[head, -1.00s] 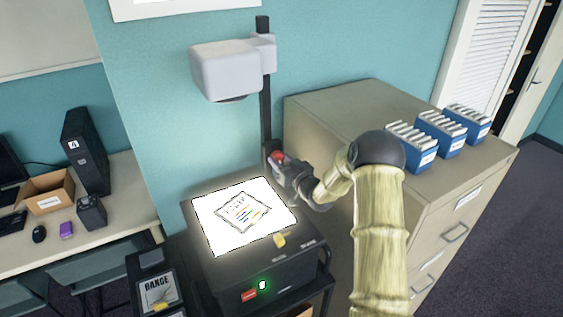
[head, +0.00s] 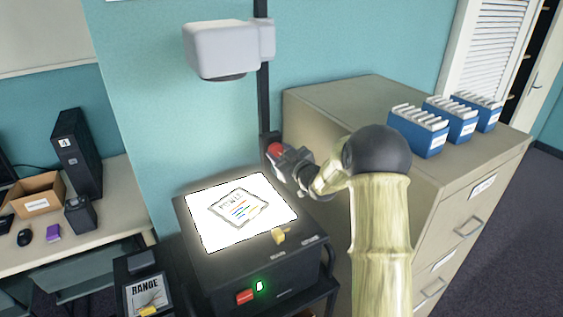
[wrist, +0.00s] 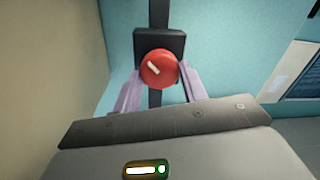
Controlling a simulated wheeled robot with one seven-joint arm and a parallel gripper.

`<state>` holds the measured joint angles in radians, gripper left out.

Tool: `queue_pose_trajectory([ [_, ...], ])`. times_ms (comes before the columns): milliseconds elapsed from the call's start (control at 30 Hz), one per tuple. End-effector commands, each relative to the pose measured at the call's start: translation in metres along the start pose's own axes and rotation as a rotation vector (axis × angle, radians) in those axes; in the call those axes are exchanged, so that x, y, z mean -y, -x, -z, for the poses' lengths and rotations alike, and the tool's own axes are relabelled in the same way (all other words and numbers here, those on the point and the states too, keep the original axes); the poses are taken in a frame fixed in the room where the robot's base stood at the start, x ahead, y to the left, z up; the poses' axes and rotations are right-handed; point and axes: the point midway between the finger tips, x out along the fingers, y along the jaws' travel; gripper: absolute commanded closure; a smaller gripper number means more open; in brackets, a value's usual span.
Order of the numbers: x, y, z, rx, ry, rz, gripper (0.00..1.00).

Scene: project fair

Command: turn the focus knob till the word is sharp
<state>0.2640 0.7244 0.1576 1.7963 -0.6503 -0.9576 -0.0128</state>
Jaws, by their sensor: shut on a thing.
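The red focus knob (head: 275,150) sits on the black post (head: 263,100) of the overhead projector. In the wrist view the knob (wrist: 159,69) faces me, with a white mark slanting from upper left to lower right. My gripper (wrist: 158,85) is shut on it, one finger at each side; it also shows in the head view (head: 284,158). The grey projector head (head: 222,50) is high on the post. The lit stage (head: 215,238) bears a sheet (head: 238,208) with a small word and coloured lines. The projected word is not in view.
A beige filing cabinet (head: 345,105) with several blue file boxes (head: 420,133) stands right of the projector. A desk (head: 95,225) with a cardboard box (head: 38,195) is at left. A framed card (head: 148,294) is at lower left. The wall is close behind the post.

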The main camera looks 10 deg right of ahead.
Motion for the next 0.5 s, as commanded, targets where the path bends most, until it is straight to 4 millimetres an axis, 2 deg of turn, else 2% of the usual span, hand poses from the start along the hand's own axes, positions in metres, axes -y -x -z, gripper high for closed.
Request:
queue_pose_trajectory([
  [467,-0.0012,-0.0002,0.0029,-0.002,0.046,-0.003,0.80],
  [500,-0.0013,-0.0002,0.0029,-0.002,0.046,-0.003,0.50],
])
